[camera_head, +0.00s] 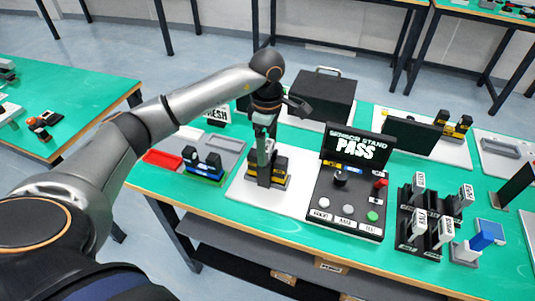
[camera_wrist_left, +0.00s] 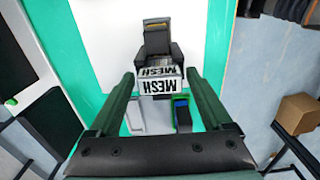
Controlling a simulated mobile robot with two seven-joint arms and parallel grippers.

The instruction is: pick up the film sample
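My left gripper (camera_head: 264,158) points down over the black-and-yellow holder (camera_head: 281,170) on a white mat. In the left wrist view its fingers (camera_wrist_left: 160,76) are apart, with a white block labelled MESH (camera_wrist_left: 158,87) between the tips and gaps on both sides. The holder (camera_wrist_left: 157,40) shows just beyond this block. At the right of the head view a black rack (camera_head: 408,238) holds several labelled upright samples (camera_head: 419,182). Their labels are too small to read surely, so I cannot tell which is the film sample. My right gripper is out of view.
The sensor stand (camera_head: 345,205), its screen reading PASS, stands between holder and rack. A grey tray (camera_head: 232,145) with a red bin (camera_head: 162,160) and a blue-green fixture (camera_head: 203,172) lies left. A black case (camera_head: 320,95) stands behind. A blue-topped object (camera_head: 487,234) stands right of the rack.

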